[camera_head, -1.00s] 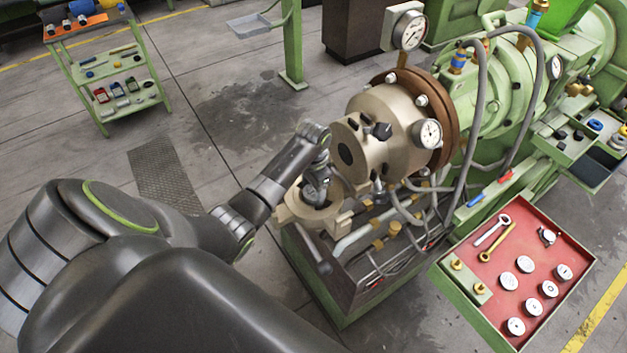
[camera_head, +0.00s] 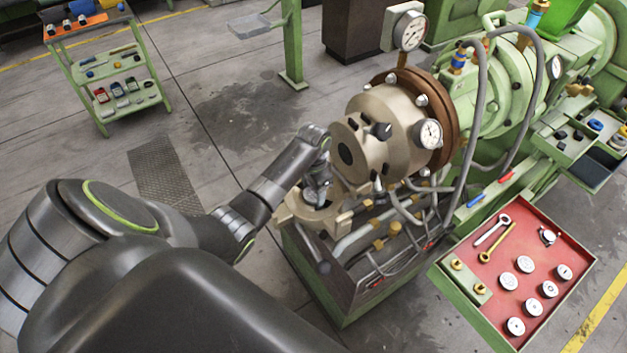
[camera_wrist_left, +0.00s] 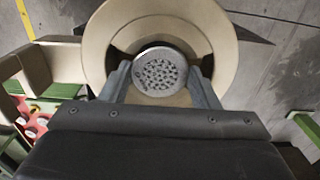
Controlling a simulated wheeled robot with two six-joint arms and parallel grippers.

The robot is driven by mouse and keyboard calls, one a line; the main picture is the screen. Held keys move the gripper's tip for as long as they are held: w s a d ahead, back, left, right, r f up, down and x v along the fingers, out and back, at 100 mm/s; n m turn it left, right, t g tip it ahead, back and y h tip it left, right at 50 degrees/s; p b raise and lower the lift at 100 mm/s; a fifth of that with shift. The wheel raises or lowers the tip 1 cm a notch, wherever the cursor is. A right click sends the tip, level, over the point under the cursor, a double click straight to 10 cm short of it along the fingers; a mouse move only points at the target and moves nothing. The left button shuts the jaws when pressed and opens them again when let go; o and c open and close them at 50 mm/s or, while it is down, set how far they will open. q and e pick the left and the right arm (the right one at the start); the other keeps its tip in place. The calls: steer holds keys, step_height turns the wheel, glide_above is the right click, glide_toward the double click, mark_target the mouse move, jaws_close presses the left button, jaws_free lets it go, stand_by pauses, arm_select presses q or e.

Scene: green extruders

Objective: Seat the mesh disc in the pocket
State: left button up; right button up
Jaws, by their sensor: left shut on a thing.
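The mesh disc (camera_wrist_left: 160,72) is a round grey plate with many small holes. It shows face-on in the left wrist view, between the two fingers of my left gripper (camera_wrist_left: 160,80), which is shut on its edges. The pocket is in the round tan housing (camera_wrist_left: 96,45), whose wide rim surrounds the disc in that view. Whether the disc touches the pocket floor I cannot tell. In the head view my left gripper (camera_head: 319,197) points down into the tan housing (camera_head: 292,208), and the disc is hidden there. My right gripper is not in view.
The tan extruder head (camera_head: 358,150) with gauges stands close to the right of my gripper. Hoses (camera_head: 400,205) run below it. A red-lined tray (camera_head: 535,235) with tools and several round discs is at the right. A green cart (camera_head: 110,75) stands far left.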

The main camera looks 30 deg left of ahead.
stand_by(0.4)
arm_select(q)
steer(key=o, duration=1.2)
steer(key=shift+c, duration=0.2)
steer(key=shift+r, duration=4.05)
